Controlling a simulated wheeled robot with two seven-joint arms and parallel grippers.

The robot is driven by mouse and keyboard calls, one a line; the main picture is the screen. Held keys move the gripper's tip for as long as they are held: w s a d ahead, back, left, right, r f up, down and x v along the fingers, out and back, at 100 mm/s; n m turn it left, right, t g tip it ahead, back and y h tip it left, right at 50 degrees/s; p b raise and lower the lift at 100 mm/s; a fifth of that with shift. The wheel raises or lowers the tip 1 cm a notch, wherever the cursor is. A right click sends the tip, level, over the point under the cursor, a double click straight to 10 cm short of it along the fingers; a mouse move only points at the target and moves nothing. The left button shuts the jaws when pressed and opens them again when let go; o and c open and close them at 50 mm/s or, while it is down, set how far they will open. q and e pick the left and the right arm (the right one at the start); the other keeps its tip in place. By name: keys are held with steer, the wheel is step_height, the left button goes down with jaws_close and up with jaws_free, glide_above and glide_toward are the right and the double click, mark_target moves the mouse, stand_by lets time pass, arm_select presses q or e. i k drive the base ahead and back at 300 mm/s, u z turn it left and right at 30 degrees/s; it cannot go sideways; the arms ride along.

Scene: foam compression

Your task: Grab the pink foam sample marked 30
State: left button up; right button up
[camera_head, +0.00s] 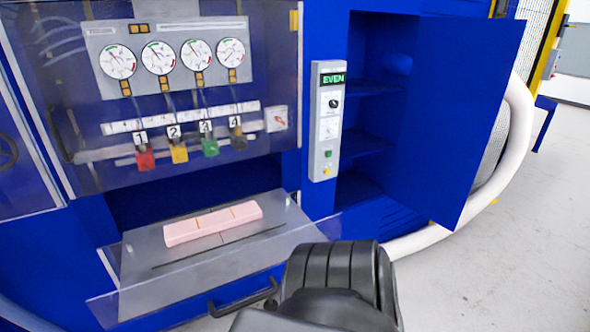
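A pink foam block (213,223) lies flat on a grey metal plate (160,281) in the lower opening of the blue machine. It is long and low, with thin tan lines across its top. No number can be read on it. Neither gripper's fingers show. A black, ribbed, rounded part at the bottom middle seems to be part of my arm. It is in front of the machine, right of and nearer than the foam, and does not touch it.
A clear panel edge (115,303) runs along the plate's front, with a black handle (243,301) below. A tilted clear cover hangs above the foam, before gauges (158,58) and coloured locks. A control box (327,120) reads EVEN. A blue cabinet door (462,105) stands open at right.

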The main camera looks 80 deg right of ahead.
mark_target(178, 234)
steer(key=z, duration=2.05)
